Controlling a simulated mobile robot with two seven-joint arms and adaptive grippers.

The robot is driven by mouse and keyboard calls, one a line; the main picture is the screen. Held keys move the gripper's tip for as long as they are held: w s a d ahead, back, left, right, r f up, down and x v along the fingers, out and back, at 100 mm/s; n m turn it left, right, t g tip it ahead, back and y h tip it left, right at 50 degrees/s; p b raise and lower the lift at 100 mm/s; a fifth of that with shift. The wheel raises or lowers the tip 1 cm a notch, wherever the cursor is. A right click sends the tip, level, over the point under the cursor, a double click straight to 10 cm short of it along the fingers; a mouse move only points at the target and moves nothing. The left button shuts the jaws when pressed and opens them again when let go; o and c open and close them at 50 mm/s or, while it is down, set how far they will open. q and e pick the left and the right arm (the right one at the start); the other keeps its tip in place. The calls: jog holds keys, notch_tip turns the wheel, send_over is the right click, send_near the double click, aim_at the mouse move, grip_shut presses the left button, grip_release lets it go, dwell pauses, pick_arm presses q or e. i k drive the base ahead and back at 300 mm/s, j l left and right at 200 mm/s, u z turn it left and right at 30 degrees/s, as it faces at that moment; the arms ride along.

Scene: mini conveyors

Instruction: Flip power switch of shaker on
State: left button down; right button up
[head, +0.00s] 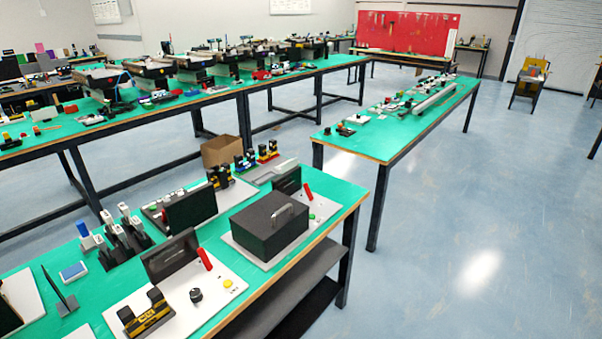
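I cannot tell for certain which device is the shaker. On the near green table, a white panel (190,310) carries a black block with yellow marks (147,315), a black knob (196,295), a yellow button (228,284), a red lever-like part (205,259) and an upright dark plate (171,256). To its right, a second white panel (262,259) carries a black box with a metal handle (270,224), a red lever-like part (308,191) and a green button (311,216). Whether any switch is on is too small to tell. Neither gripper shows.
The near table (342,198) has its edge and dark lower shelf (290,295) facing the aisle. Another green table (400,135) stands behind it, with a long table (190,103) at the left. The blue floor (480,210) on the right is clear.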

aim_at(310, 194)
jog(key=i+l+u, duration=0.1)
jog(key=i+l, duration=0.3)
jog(key=l, duration=0.2)
jog(key=i+l+u, duration=0.25)
jog(key=i+l, duration=0.15)
jog(key=l, duration=0.2)
jog(key=i+l, duration=0.2)
jog(key=l, duration=0.15)
jog(key=i+l+u, duration=0.15)
jog(key=l, duration=0.2)
jog(key=i+l+u, duration=0.1)
jog(key=l, duration=0.25)
jog(key=i, duration=0.1)
